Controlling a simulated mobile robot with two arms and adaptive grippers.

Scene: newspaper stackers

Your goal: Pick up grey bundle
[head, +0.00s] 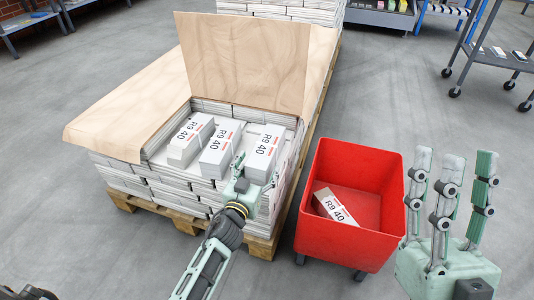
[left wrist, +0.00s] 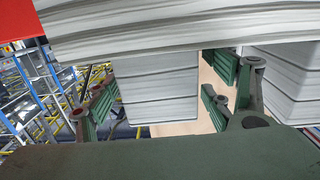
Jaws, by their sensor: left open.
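Three grey bundles labelled "R9 40" lie on top of the stack: a left one (head: 190,141), a middle one (head: 221,148) and a right one (head: 264,152). My left gripper (head: 254,174) is at the near end of the right bundle, open. In the left wrist view the open left fingers (left wrist: 160,100) have a layered grey block (left wrist: 155,88) between them in the picture; contact cannot be told. Another grey bundle (head: 335,207) lies tilted inside the red cart (head: 350,242). My right gripper (head: 450,175) is open and empty, right of the cart.
The stack stands on a wooden pallet (head: 262,246), with brown cardboard (head: 245,60) upright behind the bundles and more cardboard (head: 130,100) over its left side. Wheeled shelving (head: 500,60) stands at the back right. Grey floor (head: 390,100) is clear behind the cart.

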